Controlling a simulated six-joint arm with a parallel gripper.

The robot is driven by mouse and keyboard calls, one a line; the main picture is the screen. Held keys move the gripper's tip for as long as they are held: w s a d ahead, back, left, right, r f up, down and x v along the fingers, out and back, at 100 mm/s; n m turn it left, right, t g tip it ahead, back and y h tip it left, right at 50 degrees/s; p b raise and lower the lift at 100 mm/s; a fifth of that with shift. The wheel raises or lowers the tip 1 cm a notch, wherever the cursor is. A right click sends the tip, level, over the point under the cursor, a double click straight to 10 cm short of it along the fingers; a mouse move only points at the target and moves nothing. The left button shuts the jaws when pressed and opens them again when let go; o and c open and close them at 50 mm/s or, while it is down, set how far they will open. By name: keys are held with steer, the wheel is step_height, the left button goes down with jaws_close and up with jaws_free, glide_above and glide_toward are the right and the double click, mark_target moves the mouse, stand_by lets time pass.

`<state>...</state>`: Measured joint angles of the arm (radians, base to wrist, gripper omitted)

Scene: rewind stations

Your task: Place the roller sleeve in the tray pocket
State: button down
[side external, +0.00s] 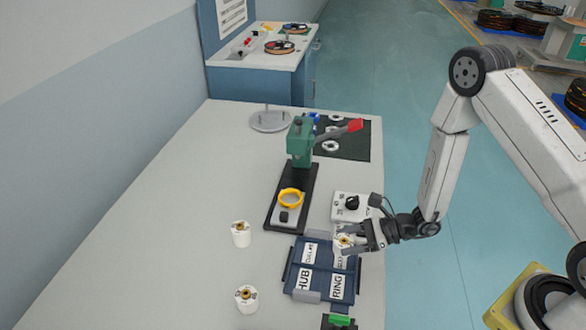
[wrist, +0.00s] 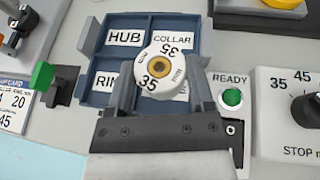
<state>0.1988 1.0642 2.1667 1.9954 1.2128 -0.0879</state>
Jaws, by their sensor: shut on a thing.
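My gripper (side external: 352,240) is shut on a white roller sleeve (side external: 341,245) with a brass-coloured core. In the wrist view the sleeve (wrist: 148,81) sits between the two fingers of my gripper (wrist: 160,88) and shows the number 35 on its end face. The blue tray (side external: 290,274) is below it. In the wrist view the tray (wrist: 92,48) has pockets labelled HUB, COLLAR and RING; the fourth label, by the right finger, is mostly hidden. The sleeve overlaps the tray's middle and right side there. I cannot tell whether it touches the tray.
Two similar white rollers stand left of the tray, one farther back (side external: 241,236) and one nearer (side external: 246,300). A green press (side external: 300,142) with a yellow ring (side external: 290,198) stands behind the tray. A dial box (side external: 347,207) and a green READY button (wrist: 232,97) are close by.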

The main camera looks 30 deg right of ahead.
steer(key=shift+f, duration=1.65)
steer(key=shift+f, duration=0.15)
jaws_free()
steer(key=shift+d+r, duration=0.1)
steer(key=shift+r, duration=0.1)
steer(key=v, duration=1.1)
steer(key=shift+s+d, duration=0.25)
steer(key=shift+s, duration=0.05)
steer(key=shift+r, duration=0.1)
